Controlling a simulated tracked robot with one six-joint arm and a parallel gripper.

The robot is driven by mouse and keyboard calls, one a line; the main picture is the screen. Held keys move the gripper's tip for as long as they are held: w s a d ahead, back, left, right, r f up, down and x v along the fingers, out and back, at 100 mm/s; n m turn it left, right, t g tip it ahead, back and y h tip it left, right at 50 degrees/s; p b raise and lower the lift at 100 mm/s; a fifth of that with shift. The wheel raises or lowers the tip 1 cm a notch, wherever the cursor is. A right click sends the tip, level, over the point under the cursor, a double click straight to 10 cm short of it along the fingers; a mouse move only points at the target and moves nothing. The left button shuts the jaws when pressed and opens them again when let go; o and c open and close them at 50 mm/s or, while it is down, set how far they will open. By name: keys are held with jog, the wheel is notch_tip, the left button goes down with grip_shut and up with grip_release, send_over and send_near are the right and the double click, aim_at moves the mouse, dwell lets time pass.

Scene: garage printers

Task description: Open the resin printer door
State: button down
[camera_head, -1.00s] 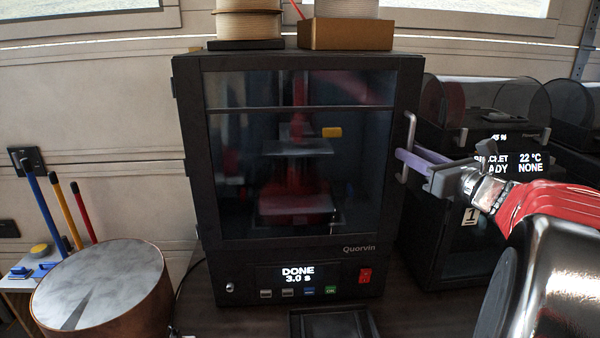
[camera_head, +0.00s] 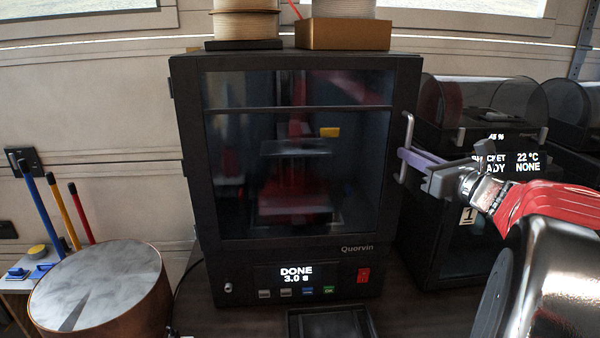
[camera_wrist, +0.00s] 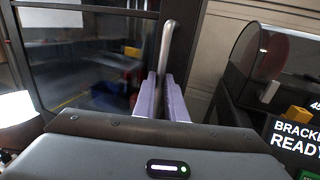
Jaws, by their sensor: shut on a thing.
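The resin printer (camera_head: 187,160) is a black cabinet with "DONE 3.0 s" on its display. Its glass door (camera_head: 230,200) looks shut in the head view, with a red build area and a yellow label behind the glass. A grey vertical bar handle (camera_head: 408,135) stands on the door's right side. My gripper (camera_head: 402,154) reaches it from the right, its purple fingers at the bar. In the wrist view the handle (camera_wrist: 166,45) runs between the two purple fingers (camera_wrist: 160,100), which are shut on it. The door's glass (camera_wrist: 95,60) is to the left there.
A second machine (camera_head: 440,220) with a rounded clear cover stands close on the right. Spools (camera_head: 246,25) and a cardboard box (camera_head: 345,35) sit on the printer. A round drum (camera_head: 105,290) stands at front left, and a dark tray (camera_head: 330,322) lies in front.

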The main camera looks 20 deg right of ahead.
jog(key=shift+s+a, duration=0.4)
jog(key=shift+s, duration=0.4)
jog(key=shift+s+a, duration=0.45)
jog(key=shift+s, duration=0.35)
jog(key=shift+s+a, duration=0.4)
jog(key=shift+s, duration=0.4)
jog(key=shift+s+a, duration=0.5)
jog(key=shift+s, duration=0.25)
jog(key=shift+s+a, duration=0.45)
jog(key=shift+s, duration=0.35)
jog(key=shift+s+a, duration=0.5)
jog(key=shift+s, duration=0.25)
jog(key=shift+s, duration=0.1)
